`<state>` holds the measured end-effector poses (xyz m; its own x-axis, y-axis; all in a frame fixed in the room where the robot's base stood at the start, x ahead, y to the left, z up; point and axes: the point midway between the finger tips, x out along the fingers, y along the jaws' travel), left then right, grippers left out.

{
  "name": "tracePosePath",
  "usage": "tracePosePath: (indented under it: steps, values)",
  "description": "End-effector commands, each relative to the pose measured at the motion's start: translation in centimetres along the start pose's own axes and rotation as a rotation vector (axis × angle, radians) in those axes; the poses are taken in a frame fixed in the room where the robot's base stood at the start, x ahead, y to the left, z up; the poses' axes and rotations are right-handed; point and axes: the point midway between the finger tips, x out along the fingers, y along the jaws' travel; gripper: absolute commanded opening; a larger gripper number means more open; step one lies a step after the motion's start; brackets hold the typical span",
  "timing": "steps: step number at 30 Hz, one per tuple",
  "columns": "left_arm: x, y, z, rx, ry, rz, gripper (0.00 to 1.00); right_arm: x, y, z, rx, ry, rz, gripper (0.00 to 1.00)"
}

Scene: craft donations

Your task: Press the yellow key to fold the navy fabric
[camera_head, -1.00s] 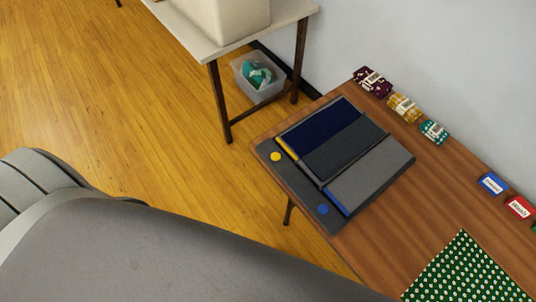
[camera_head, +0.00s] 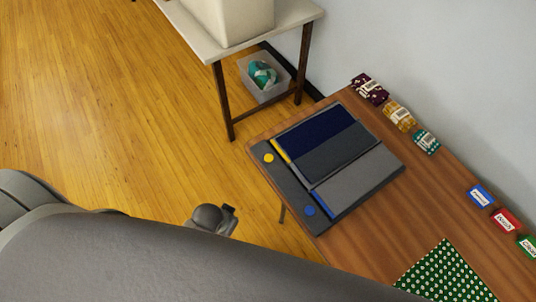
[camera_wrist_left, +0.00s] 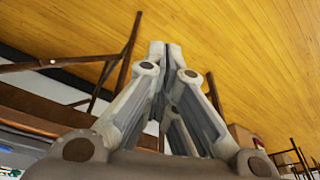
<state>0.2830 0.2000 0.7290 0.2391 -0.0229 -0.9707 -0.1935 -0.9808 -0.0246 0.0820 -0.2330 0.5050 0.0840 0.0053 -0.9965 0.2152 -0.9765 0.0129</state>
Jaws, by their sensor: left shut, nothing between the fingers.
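The navy fabric (camera_head: 318,136) lies on the far-left part of a grey folding board on the wooden table in the head view. A dark grey strip borders it, then a light grey panel (camera_head: 358,180). The round yellow key (camera_head: 268,158) sits on the board's left border, beside a yellow-edged panel. A round blue key (camera_head: 310,211) sits nearer on the same border. In the left wrist view my left gripper (camera_wrist_left: 165,48) is shut and empty, with floor and furniture legs beyond. In the head view my left arm crosses the bottom, apart from the keys. My right gripper is not visible.
Patterned fabric bundles (camera_head: 398,115) line the table's back edge, with small labelled signs (camera_head: 480,195) to their right. A green dotted cloth (camera_head: 447,275) lies at the front. A white table (camera_head: 290,14) stands behind, above a clear bin (camera_head: 264,80). Open floor lies left.

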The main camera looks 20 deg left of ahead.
Motion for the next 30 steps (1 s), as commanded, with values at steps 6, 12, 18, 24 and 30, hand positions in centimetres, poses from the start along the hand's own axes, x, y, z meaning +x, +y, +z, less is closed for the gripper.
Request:
tracePosePath:
  steps: [6, 12, 18, 24, 30]
  values:
    - [-9.1, 0.7, -6.2, 0.055, 0.101, 0.01, 0.0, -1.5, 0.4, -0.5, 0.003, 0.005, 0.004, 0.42]
    - [-15.7, 3.5, -13.0, 0.209, 0.265, 0.042, 0.0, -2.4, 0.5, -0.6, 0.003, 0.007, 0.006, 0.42]
    - [-18.3, 8.1, -19.3, 0.462, 0.452, 0.083, 0.0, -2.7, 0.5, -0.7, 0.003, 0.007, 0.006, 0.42]
    - [-17.5, 10.3, -22.7, 0.689, 0.564, 0.087, 0.0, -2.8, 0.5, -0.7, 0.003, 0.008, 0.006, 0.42]
    - [-15.0, 9.0, -24.8, 0.879, 0.616, 0.059, 0.0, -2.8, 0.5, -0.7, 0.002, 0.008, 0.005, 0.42]
